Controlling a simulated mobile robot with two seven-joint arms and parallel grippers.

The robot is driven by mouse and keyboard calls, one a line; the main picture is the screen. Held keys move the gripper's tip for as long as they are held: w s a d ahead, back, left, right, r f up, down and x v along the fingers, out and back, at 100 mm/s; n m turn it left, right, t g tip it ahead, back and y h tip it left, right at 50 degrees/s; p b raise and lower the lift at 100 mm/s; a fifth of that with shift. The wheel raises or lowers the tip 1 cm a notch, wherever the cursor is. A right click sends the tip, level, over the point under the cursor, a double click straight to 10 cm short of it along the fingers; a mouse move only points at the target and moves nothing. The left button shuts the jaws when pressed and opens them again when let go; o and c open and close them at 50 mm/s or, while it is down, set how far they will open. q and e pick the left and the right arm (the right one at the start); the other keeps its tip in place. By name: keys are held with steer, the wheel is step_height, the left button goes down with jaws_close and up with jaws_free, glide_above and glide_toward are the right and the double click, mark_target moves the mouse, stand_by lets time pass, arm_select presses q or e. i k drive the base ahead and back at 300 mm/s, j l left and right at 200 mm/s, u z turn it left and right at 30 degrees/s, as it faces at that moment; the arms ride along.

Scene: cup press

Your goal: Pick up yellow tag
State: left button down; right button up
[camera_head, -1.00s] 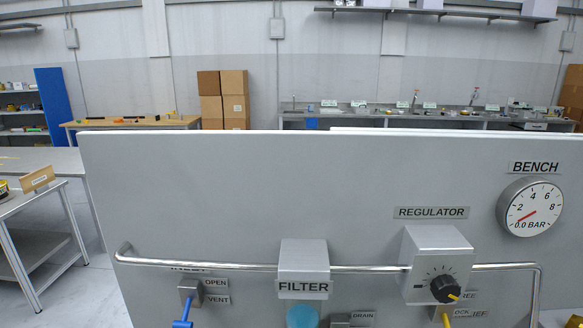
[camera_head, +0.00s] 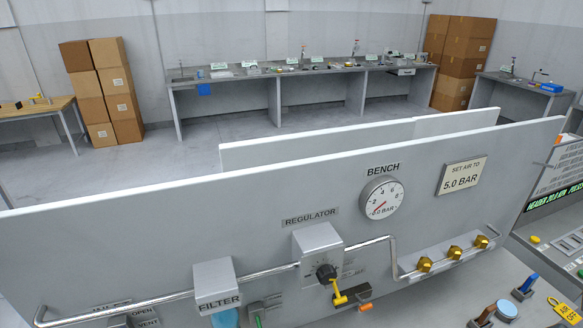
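A yellow tag (camera_head: 565,309) with dark lettering lies at the lower right corner of the head view, on the grey bench surface.
A grey upright panel carries a filter (camera_head: 217,287), a regulator (camera_head: 318,246), a gauge (camera_head: 381,199) and brass fittings (camera_head: 454,253). A blue-handled part (camera_head: 525,287) and a round blue-topped part (camera_head: 507,310) stand left of the tag. A console (camera_head: 560,215) is at right.

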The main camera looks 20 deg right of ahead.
mark_target(566, 312)
steer(key=z, duration=2.55)
